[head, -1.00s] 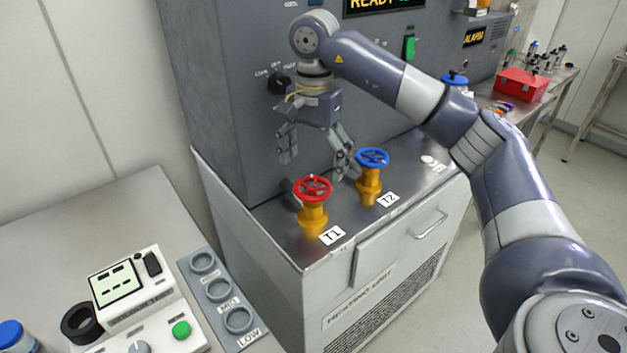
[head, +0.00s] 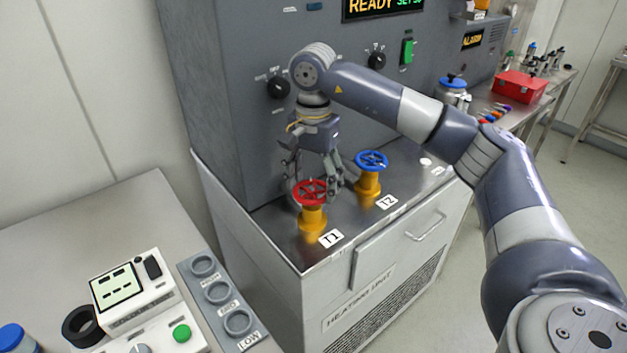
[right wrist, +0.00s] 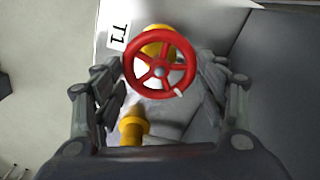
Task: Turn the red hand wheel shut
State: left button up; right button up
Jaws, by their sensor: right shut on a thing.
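The red hand wheel (head: 311,187) sits on a yellow valve body (head: 312,219) labelled T1, on the metal top of the heating unit. My right gripper (head: 311,190) reaches down over it from behind, with one finger on each side of the wheel, and is shut on it. In the right wrist view the red wheel (right wrist: 160,69) lies between the two fingers, its spokes and hub facing the camera. A small white mark shows on its lower right rim there. My left gripper is not in view.
A blue hand wheel (head: 371,159) on a yellow valve labelled T2 stands close to the right. The grey panel with black knobs (head: 278,87) rises behind my gripper. A bench with a control box (head: 134,300) and grey ring holders is at the lower left.

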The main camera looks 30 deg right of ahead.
jog(key=m, duration=0.6)
jog(key=shift+s+m, duration=0.25)
jog(key=shift+m, duration=0.05)
jog(key=m, duration=0.3)
jog(key=shift+s+m, duration=0.1)
jog(key=shift+m, duration=0.2)
jog(key=m, duration=0.3)
jog(key=shift+s+m, duration=0.1)
jog(key=shift+m, duration=0.2)
jog(key=m, duration=0.3)
jog(key=shift+a+m+p, duration=0.2)
jog(key=shift+m+p, duration=0.1)
jog(key=shift+p, duration=0.05)
jog(key=m, duration=0.3)
jog(key=shift+s+a+f+m, duration=0.1)
jog(key=shift+m, duration=0.3)
jog(key=m, duration=0.3)
jog(key=shift+a+p, duration=0.1)
jog(key=shift+p, duration=0.25)
jog(key=shift+a+m, duration=0.1)
jog(key=shift+m, duration=1.8)
